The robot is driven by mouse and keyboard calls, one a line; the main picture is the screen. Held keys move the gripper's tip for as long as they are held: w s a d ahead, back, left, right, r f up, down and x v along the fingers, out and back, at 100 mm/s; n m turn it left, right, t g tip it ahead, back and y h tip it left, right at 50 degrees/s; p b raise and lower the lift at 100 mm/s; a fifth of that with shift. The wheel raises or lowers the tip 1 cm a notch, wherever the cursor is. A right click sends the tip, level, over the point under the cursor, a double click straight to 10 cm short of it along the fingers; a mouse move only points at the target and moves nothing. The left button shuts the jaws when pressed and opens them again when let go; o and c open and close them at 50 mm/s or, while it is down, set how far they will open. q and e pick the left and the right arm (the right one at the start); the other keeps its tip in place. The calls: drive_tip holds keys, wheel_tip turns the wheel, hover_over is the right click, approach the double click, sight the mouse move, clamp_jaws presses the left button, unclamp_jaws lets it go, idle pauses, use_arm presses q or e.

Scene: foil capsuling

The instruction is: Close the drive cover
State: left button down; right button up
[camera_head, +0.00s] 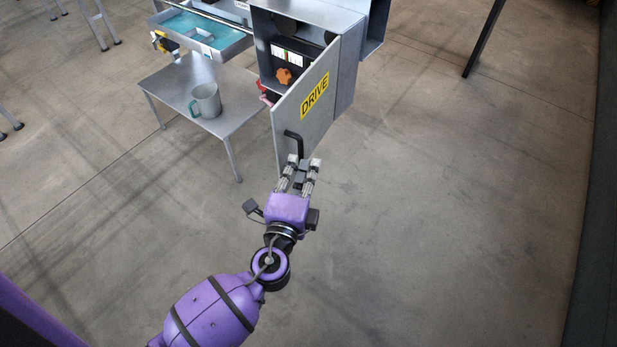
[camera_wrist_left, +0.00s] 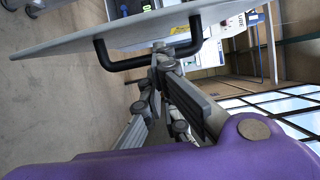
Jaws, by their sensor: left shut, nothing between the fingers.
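The drive cover (camera_head: 310,101) is a grey hinged door with a yellow DRIVE label, standing open from the grey cabinet (camera_head: 346,67). A black bar handle (camera_head: 294,143) sits near its free lower edge. My left gripper (camera_head: 304,162) is right at the handle, its fingers shut with nothing between them. In the left wrist view the cover (camera_wrist_left: 190,22) runs across the top, and the handle (camera_wrist_left: 125,66) stands out from it. The left fingertips (camera_wrist_left: 162,50) overlap the handle's bar there; I cannot tell whether they touch it. My right gripper is not in view.
Inside the cabinet are an orange knob (camera_head: 284,76) and a red part (camera_head: 263,90). A metal side table (camera_head: 173,84) with a grey mug (camera_head: 205,100) stands left of the cover, below a blue-lined tray (camera_head: 244,43).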

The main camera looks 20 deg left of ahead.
use_arm(q)
drive_tip(key=shift+w+a, duration=0.1)
drive_tip(key=shift+a, duration=0.6)
drive_tip(key=shift+a, duration=0.2)
